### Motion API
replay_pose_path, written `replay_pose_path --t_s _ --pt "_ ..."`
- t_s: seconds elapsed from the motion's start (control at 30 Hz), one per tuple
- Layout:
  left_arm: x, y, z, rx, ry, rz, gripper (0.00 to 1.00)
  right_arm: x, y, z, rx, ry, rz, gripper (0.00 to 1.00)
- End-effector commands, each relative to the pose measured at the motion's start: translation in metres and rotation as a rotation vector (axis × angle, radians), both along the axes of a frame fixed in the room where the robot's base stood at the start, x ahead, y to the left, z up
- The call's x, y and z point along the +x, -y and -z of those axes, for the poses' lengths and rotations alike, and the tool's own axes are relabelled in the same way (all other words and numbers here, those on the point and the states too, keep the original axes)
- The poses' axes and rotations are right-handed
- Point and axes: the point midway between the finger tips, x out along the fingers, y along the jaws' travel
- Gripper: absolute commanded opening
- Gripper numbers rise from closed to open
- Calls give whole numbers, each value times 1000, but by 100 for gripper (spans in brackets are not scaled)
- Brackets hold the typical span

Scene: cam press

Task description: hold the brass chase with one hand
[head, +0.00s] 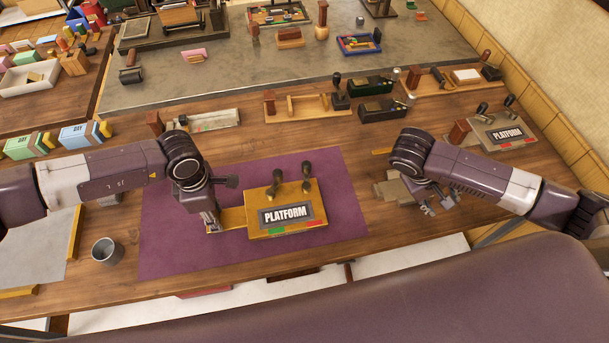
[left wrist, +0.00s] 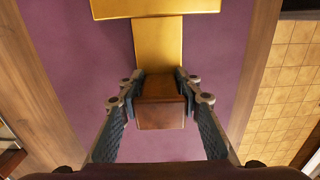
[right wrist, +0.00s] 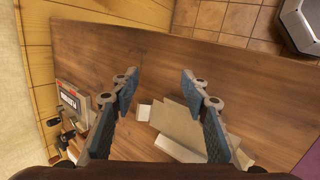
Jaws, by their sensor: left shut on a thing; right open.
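The brass chase (head: 287,222) lies on the purple mat (head: 165,245), with a dark PLATFORM plate and two dark upright handles on it. A brass arm extends from its left side and ends in a brown wooden grip. My left gripper (head: 211,224) is at that end. In the left wrist view the brass chase (left wrist: 158,45) runs up from the wooden grip (left wrist: 160,105), and my left gripper (left wrist: 160,90) is shut on the grip. My right gripper (head: 428,207) is open and empty above the table's right part; its fingers also show in the right wrist view (right wrist: 158,85).
Grey-beige flat pieces (right wrist: 182,122) lie under the right gripper. A second, grey PLATFORM unit (head: 502,134) stands at the right back. A grey cup (head: 106,251) stands left of the mat. Wooden holders (head: 307,106) and black devices line the table behind the mat.

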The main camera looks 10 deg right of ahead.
Motion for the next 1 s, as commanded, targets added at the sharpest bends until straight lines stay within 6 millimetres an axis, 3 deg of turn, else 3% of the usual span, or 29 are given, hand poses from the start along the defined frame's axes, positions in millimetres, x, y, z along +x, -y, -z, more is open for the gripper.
replay_pose_path --t_s 0.1,0.3,0.67,0.7,0.87,1.0 --pt "-5 -1 6 3 -10 2 0 -13 17 4 -31 -32 -32 42" --pt "-5 -1 6 3 -10 3 0 -24 32 5 -60 -62 -69 42" --pt "-5 -1 6 3 -10 3 0 -27 36 5 -66 -70 -78 42" --pt "-5 -1 6 3 -10 3 0 -27 36 5 -66 -70 -78 38" --pt "-5 -1 6 3 -10 3 0 -16 24 6 -37 -74 -96 36" --pt "-5 -1 6 3 -10 3 0 14 -11 5 53 -93 -160 36"
